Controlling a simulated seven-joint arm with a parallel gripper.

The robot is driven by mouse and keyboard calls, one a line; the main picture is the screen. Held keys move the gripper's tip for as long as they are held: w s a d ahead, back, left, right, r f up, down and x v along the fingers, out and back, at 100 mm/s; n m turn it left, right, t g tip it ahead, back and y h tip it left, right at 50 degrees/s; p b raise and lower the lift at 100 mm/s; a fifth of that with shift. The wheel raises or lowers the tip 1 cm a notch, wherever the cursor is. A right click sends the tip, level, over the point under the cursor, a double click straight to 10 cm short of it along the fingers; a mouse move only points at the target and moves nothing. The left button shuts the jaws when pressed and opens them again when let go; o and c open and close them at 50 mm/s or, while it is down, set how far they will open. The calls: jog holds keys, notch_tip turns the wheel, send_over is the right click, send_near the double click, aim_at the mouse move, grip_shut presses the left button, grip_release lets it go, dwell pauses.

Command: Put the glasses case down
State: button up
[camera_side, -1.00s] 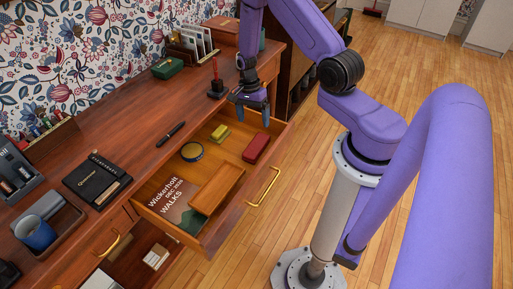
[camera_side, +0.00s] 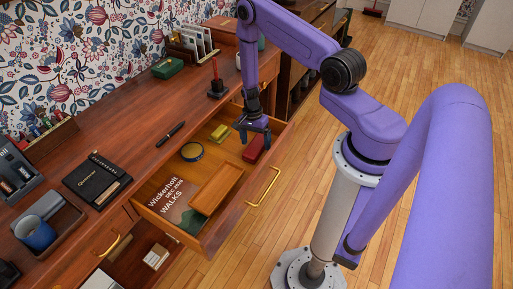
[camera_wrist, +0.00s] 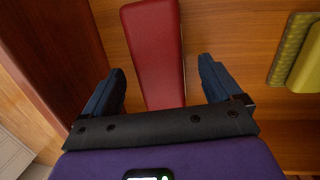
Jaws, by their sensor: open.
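The glasses case is most likely the long red case (camera_wrist: 154,50), which lies on the wooden floor of the open drawer. It also shows in the side view (camera_side: 254,151), near the drawer's right end, partly hidden by my gripper. My gripper (camera_side: 255,138) is low over it, with its fingers down in the drawer. In the wrist view my gripper (camera_wrist: 160,85) is open, one finger on each side of the case's near end. Gaps show between the fingers and the case.
The desk top (camera_side: 140,120) carries a black pen (camera_side: 171,133) and a black notebook (camera_side: 97,181).

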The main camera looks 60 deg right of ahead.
aim_at(255, 143)
jog(key=shift+f, duration=0.55)
jog(key=c, duration=1.2)
jog(key=shift+c, duration=0.2)
jog(key=shift+r, duration=0.1)
jog(key=shift+r, duration=0.15)
jog(key=shift+c, duration=1.3)
notch_tip(255, 143, up, 10)
jog(key=shift+f, duration=0.15)
